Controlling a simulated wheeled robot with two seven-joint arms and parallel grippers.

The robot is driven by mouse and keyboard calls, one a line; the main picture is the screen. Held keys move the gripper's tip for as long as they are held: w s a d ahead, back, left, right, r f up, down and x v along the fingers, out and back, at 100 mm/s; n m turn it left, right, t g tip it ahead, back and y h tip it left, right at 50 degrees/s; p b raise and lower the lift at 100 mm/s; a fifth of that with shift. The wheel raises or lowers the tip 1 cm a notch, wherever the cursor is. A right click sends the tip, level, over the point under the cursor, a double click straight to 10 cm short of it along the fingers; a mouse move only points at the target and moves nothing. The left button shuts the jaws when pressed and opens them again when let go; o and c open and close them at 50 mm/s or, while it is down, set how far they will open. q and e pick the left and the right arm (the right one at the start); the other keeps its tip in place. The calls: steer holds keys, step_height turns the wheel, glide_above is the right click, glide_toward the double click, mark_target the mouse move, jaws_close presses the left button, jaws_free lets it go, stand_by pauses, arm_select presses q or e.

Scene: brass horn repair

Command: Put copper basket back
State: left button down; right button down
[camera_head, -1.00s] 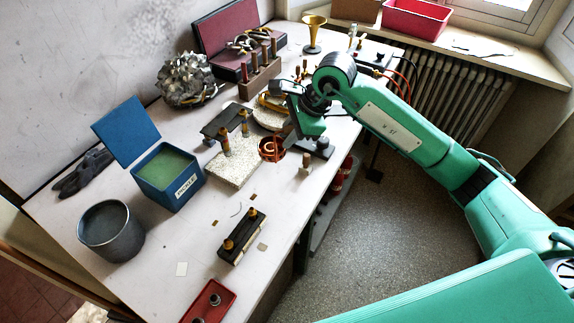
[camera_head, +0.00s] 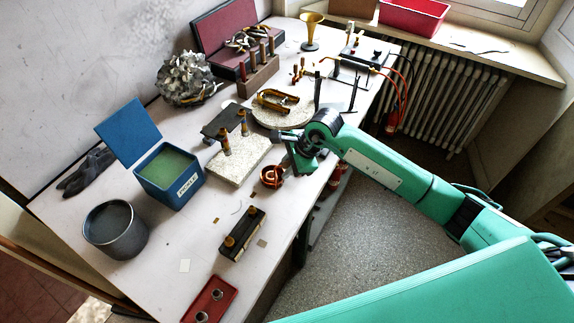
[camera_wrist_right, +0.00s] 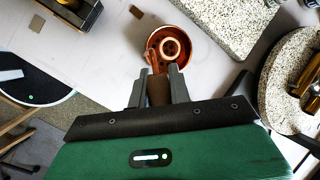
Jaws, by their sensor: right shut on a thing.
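The copper basket (camera_head: 272,178), a small round cup with a ring inside, is at the right edge of the bench, just in front of the speckled stone slab. In the right wrist view the basket (camera_wrist_right: 172,47) lies just beyond my fingertips. My right gripper (camera_head: 287,160) is shut on its handle; the brownish grip (camera_wrist_right: 158,92) shows between the two fingers (camera_wrist_right: 158,82). I cannot tell whether the basket's bottom touches the bench. My left gripper is not in view.
The stone slab (camera_head: 238,165) and round plate (camera_head: 283,113) lie behind the basket. A black fixture with brass knobs (camera_head: 242,235) is in front. A blue tank (camera_head: 168,180), grey pot (camera_head: 114,230) and red tray (camera_head: 208,300) stand further left and forward.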

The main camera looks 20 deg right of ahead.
steer(key=c, duration=1.3)
jaws_free()
steer(key=b+v, duration=0.2)
steer(key=v, duration=1)
steer(key=shift+b, duration=0.4)
